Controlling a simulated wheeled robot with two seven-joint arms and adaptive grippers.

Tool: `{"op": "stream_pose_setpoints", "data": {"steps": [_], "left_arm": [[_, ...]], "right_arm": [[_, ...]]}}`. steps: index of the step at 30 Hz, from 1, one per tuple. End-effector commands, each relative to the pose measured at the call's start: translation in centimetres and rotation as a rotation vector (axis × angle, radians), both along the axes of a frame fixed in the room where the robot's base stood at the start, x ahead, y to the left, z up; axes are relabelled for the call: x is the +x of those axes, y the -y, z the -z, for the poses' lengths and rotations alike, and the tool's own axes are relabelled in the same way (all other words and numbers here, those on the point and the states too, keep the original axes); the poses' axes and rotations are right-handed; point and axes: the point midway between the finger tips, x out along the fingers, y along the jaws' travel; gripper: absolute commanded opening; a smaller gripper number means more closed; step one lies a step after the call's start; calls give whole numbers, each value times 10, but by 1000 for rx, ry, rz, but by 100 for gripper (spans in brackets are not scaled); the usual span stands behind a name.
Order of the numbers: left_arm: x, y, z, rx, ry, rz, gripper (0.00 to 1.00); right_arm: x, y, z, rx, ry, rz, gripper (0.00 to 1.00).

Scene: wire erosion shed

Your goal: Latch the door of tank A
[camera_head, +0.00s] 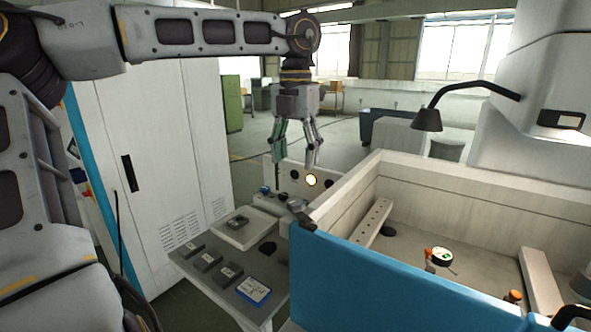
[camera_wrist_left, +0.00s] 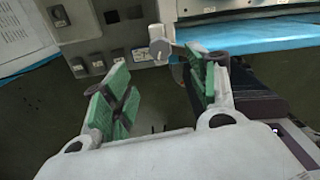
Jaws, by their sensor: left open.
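The tank (camera_head: 480,190) stands at the right in the head view, open at the top, with pale walls and a blue front panel (camera_head: 390,285) that looks like its door. A small grey lever (camera_head: 300,214) sits at the tank's near left corner. In the left wrist view a pale lever with a round end (camera_wrist_left: 160,46) shows beside the blue panel (camera_wrist_left: 260,34), just beyond my fingertips. My left gripper (camera_head: 296,158) points down above and behind that corner, open and empty. Its green-padded fingers (camera_wrist_left: 156,78) are apart in the wrist view. My right gripper is out of view.
A side table (camera_head: 190,262) left of the tank carries several dark blocks, a pale tray (camera_head: 239,229) and a blue-edged label (camera_head: 254,290). A white cabinet (camera_head: 150,160) stands behind it. A dial gauge (camera_head: 440,255) and a rail (camera_head: 372,222) lie inside the tank. A lamp (camera_head: 427,118) overhangs it.

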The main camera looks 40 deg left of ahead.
Motion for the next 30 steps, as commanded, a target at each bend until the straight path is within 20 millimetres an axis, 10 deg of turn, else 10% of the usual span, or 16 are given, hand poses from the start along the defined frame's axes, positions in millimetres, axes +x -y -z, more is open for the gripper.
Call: {"op": "stream_pose_setpoints", "data": {"steps": [30], "left_arm": [[0, 0, -14, 0, -1, 1, 58]], "right_arm": [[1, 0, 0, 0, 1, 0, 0]]}}
